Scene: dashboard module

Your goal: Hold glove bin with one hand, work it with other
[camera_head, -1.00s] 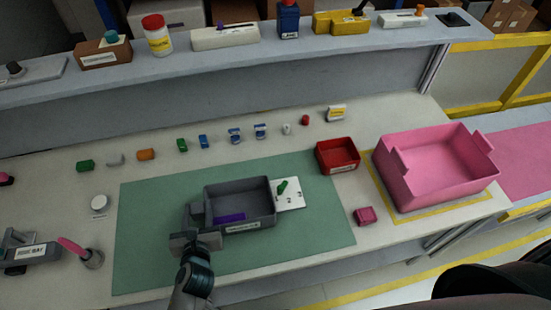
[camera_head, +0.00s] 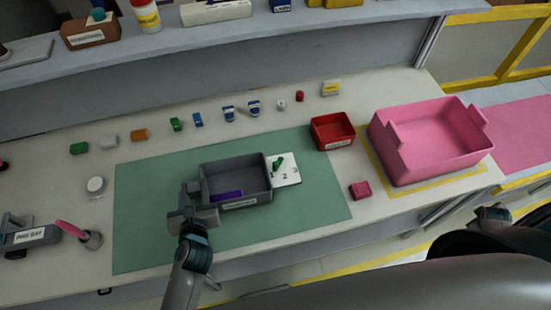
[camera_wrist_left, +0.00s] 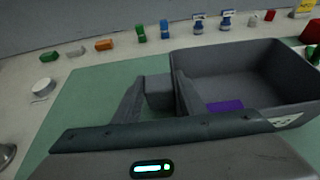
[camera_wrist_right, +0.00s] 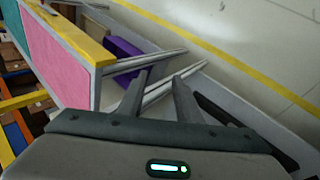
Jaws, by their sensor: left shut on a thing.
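The grey glove bin (camera_head: 262,186) sits on the green mat (camera_head: 150,240), with a white label on its front wall and a purple item (camera_head: 226,195) inside. It also shows in the left wrist view (camera_wrist_left: 250,65). My left gripper (camera_head: 193,200) is at the bin's left side, shut on its grey side tab (camera_wrist_left: 159,90). A white plate (camera_head: 289,174) with a green piece (camera_head: 277,164) adjoins the bin's right side. My right gripper (camera_wrist_right: 160,80) is open and empty, away from the bin, with the floor behind it.
A small red bin (camera_head: 333,145) and a large pink bin (camera_head: 420,165) stand to the right. Several small coloured parts line the back. A grey fixture (camera_head: 32,236) stands at left. The mat's front is clear.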

